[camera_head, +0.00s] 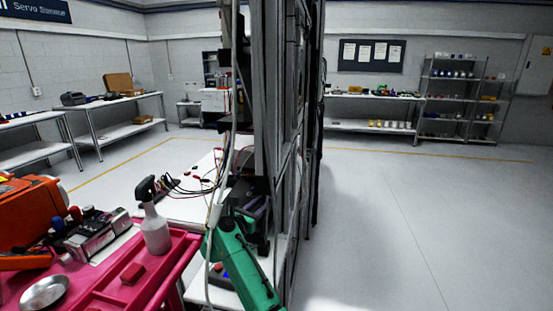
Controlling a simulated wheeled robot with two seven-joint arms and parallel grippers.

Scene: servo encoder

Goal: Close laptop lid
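I cannot make out a laptop or its lid in the head view. A green arm segment (240,262), which looks like my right arm, rises from the bottom centre beside a dark upright rack. Dark shapes (254,200) lie around its upper end, and I cannot make out the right gripper's fingers among them. Whether that gripper is open or shut does not show. My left arm and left gripper are not in view.
A dark rack (299,130) with hanging cables blocks the centre. A pink cart (180,250) at lower left carries a spray bottle (155,229), a metal bowl (44,292) and an orange case (28,212). A white table (186,208) stands behind it. Floor at right is clear.

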